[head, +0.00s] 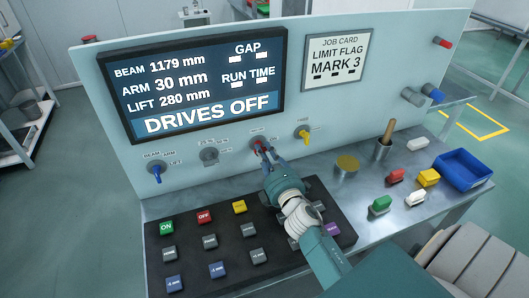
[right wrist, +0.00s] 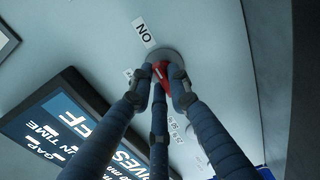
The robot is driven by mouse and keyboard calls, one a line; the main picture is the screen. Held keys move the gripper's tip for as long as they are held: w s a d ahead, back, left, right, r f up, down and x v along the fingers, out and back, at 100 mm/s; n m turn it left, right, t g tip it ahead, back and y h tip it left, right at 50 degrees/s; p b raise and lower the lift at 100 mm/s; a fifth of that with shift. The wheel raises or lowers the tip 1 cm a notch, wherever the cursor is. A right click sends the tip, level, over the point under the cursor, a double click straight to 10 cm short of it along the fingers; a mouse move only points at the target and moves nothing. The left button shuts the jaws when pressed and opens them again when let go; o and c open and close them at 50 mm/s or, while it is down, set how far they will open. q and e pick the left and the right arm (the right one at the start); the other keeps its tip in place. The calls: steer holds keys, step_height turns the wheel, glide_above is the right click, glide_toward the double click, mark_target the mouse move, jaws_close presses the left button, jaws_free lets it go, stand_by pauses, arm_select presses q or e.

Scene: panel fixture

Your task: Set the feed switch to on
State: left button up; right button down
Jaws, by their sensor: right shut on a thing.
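A red knob (head: 257,144) sits on the upright panel below the screen, between a grey knob (head: 209,154) and a yellow knob (head: 302,133). Its small label is too blurred to read in the head view. My right gripper (head: 266,153) is shut on this red knob. In the right wrist view the fingers close around the red knob (right wrist: 160,72) on its round grey base. An upside-down "ON" label (right wrist: 145,32) is beside the base, and a second label is partly hidden by a finger. The knob's setting is hard to tell. My left gripper is out of view.
The screen (head: 205,85) reads DRIVES OFF. A blue knob (head: 155,170) is at the panel's left. A dark keypad (head: 190,248) lies under my right arm.

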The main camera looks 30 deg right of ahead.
stand_by(0.4)
steer(key=c, duration=1.7)
jaws_free()
steer(key=shift+o, duration=0.2)
steer(key=v, duration=1.2)
steer(key=shift+r, duration=0.1)
